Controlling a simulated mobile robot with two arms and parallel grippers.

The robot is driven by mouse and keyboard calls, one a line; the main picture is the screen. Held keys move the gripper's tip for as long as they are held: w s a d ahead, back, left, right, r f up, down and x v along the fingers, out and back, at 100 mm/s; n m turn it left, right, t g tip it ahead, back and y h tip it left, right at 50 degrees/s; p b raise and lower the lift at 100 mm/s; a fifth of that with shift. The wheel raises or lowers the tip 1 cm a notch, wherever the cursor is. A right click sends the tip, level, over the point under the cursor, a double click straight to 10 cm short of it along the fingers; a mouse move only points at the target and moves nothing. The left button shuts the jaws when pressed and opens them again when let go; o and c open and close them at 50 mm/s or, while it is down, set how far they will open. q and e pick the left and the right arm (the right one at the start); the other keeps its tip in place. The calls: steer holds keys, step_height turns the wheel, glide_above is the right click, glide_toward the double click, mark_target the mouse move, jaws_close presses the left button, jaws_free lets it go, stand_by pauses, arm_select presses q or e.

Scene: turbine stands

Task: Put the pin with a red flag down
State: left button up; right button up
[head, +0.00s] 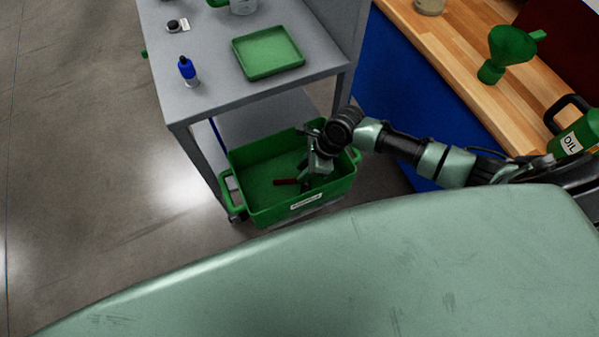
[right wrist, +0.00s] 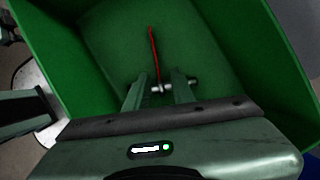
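The pin (right wrist: 163,88) is a small metal piece with a long thin red flag (right wrist: 154,55). In the right wrist view it lies crosswise at the fingertips, and one end shows beyond the right-hand finger. In the head view the red flag (head: 286,182) shows low inside the green bin (head: 258,212). My right gripper (head: 307,181) reaches down into this bin, just right of the flag. In the right wrist view my right gripper (right wrist: 160,84) has its fingers apart and looks open, with the pin at or just below the tips. My left gripper is out of view.
On the cart are a green tray (head: 268,52) and a blue-capped bottle (head: 188,70). A wooden bench (head: 455,55) with a green funnel (head: 508,46) and oil can (head: 575,137) is right.

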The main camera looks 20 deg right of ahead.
steer(key=v, duration=0.8)
steer(key=shift+r+p, duration=0.25)
steer(key=shift+p, duration=0.2)
steer(key=shift+d, duration=0.1)
